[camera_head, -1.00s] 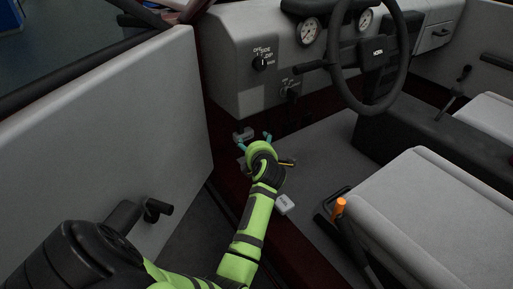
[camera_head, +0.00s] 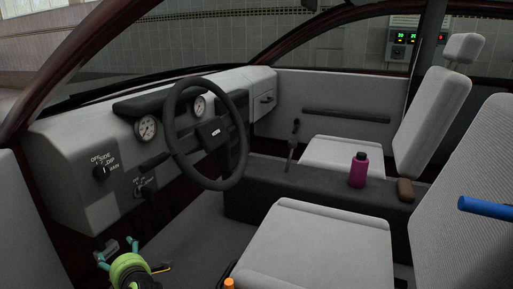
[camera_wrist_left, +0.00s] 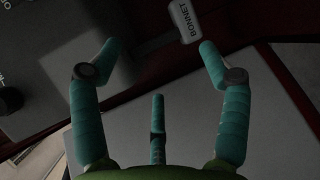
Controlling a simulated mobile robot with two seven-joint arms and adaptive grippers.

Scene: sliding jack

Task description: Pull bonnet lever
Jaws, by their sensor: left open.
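The bonnet lever is a pale grey handle marked "BONNET" (camera_wrist_left: 187,20), at the top of the left wrist view. In the head view it shows as a small grey handle (camera_head: 111,246) low at the left, under the dashboard. My left gripper (camera_head: 118,251) is by it, with teal fingers. In the left wrist view the left gripper (camera_wrist_left: 160,50) is open with nothing between its fingers. The lever lies beyond the fingertips, closest to the right finger; I cannot tell whether they touch. My right gripper is not in view.
The dashboard (camera_head: 70,165) and its switch panel rise above the gripper. The steering wheel (camera_head: 207,133) is to the right. The front seat (camera_head: 310,250) fills the lower middle, with an orange-topped handle (camera_head: 228,283) beside it. A magenta bottle (camera_head: 358,169) stands on the console.

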